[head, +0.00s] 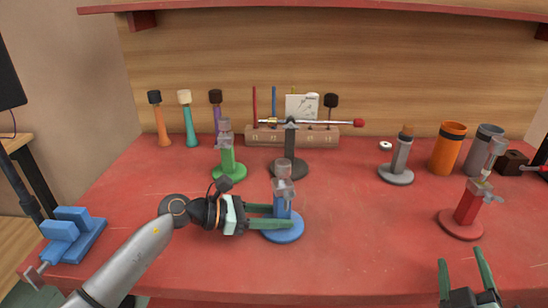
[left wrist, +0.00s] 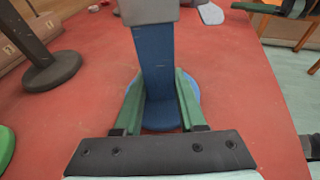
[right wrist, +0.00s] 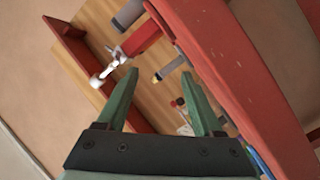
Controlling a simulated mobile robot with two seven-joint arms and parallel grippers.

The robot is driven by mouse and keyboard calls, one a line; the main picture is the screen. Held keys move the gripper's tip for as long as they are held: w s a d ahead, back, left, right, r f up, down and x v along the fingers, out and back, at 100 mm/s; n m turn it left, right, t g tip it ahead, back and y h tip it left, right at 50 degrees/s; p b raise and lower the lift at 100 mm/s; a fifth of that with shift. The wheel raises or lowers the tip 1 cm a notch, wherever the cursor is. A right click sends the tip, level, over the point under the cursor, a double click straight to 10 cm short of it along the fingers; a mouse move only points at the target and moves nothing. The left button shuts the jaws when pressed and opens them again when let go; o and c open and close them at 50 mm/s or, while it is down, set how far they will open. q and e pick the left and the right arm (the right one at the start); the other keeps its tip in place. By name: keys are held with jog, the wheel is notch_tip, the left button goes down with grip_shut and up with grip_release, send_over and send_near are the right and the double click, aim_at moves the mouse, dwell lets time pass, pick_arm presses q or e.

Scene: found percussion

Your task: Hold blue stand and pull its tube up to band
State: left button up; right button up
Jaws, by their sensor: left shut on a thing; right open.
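The blue stand (head: 282,234) stands upright on the red table, with a round base and a square blue column. A grey clamp collar (head: 284,185) and a short tube (head: 284,166) top it. My left gripper (head: 284,214) is shut around the blue column from the left, low above the base. The left wrist view shows the column (left wrist: 157,75) between its two green fingers. My right gripper (head: 466,270) is open and empty at the front right, apart from the stand. Whether the tube carries a band is too small to tell.
A green stand (head: 229,168) and a dark stand with a crossbar (head: 289,163) stand behind. A red stand (head: 464,212) and grey stand (head: 397,170) are to the right. A blue vise (head: 74,236) sits at the left edge. The table's front right centre is clear.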

jog(key=w+a+y, duration=0.1)
jog(key=a, duration=0.1)
jog(key=w+a+r+y, duration=0.1)
jog(key=w+a, duration=0.1)
jog(key=w+a+r+y, duration=0.1)
jog(key=a, duration=0.1)
jog(key=shift+w+a+m+t+y, duration=0.25)
jog(key=shift+a+m+t+y, duration=0.05)
jog(key=shift+a+y, duration=0.1)
jog(key=w+a+r+y, duration=0.3)
jog(key=a+y, duration=0.1)
jog(key=a, duration=0.3)
jog(key=n+g+y, duration=0.2)
jog(key=n+y, duration=0.1)
jog(key=y, duration=0.6)
send_near(282, 192)
jog(key=w+a+r, duration=0.1)
jog(key=w+r, duration=0.2)
jog(key=r, duration=0.2)
jog(key=x, duration=1.1)
jog(key=shift+w+h, duration=0.3)
jog(key=shift+w, duration=0.1)
jog(key=shift+f, duration=0.1)
jog(key=shift+c, duration=0.4)
grip_shut()
